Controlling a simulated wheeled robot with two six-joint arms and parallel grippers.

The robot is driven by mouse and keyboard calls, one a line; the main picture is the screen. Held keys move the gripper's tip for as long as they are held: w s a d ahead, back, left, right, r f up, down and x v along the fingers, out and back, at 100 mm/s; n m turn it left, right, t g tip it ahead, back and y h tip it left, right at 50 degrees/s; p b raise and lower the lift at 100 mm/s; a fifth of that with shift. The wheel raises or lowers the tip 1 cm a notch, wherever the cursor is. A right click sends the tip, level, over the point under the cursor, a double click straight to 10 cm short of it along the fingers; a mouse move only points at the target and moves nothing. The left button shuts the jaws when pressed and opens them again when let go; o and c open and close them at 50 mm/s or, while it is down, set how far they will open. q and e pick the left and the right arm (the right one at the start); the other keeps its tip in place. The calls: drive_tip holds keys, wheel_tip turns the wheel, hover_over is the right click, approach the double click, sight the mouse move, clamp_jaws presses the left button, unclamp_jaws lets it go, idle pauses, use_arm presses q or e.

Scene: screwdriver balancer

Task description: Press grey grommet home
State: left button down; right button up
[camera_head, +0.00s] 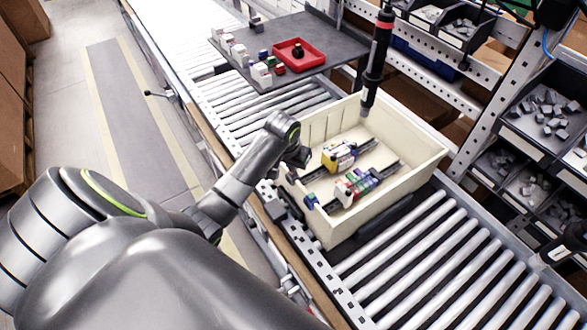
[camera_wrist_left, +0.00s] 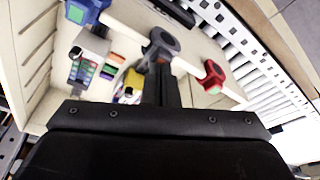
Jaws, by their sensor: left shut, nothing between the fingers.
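In the head view the left gripper (camera_head: 298,157) is over the left side of the cream crate (camera_head: 425,165). The grey grommet cannot be made out there.
The crate holds a yellow-and-white block (camera_head: 338,155) and a row of coloured parts (camera_head: 357,186). A black-and-red screwdriver (camera_head: 376,60) hangs over its far side. Rollers (camera_head: 440,260) run around it. A red tray (camera_head: 299,55) sits on a grey shelf behind.

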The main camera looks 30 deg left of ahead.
use_arm(q)
drive_tip(key=shift+f, duration=0.25)
drive_tip(key=shift+r, duration=0.1)
drive_tip(key=shift+r+p, duration=0.65)
drive_tip(key=shift+r, duration=1.85)
drive_tip(key=shift+f, duration=0.1)
